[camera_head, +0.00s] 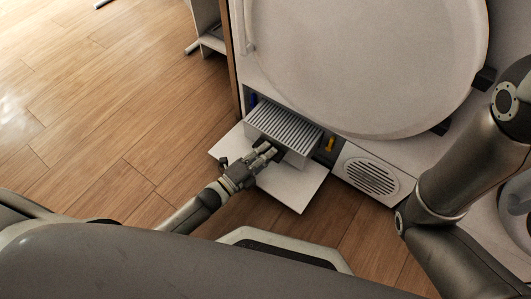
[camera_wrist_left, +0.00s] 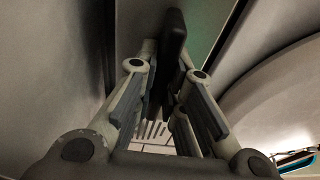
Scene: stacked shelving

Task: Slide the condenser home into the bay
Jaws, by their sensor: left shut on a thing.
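The condenser (camera_head: 284,128), a pale box with a ridged, finned top, sits at the low opening of the white machine (camera_head: 410,146). Its front part sticks out of the bay over the lowered white flap (camera_head: 302,190); its back end is hidden inside. My left gripper (camera_head: 266,153) is at the condenser's front face, shut on its dark handle. In the left wrist view the fingers (camera_wrist_left: 165,85) stand on either side of the dark handle (camera_wrist_left: 173,38), with pale slots below. My right arm crosses the right side of the head view; its gripper is out of frame.
A blue latch (camera_head: 253,100) is left of the bay and a yellow latch (camera_head: 331,144) is right of it. A large round door (camera_head: 370,60) overhangs the bay. A round grille (camera_head: 371,175) is at the right. The wooden floor (camera_head: 110,110) at left is clear.

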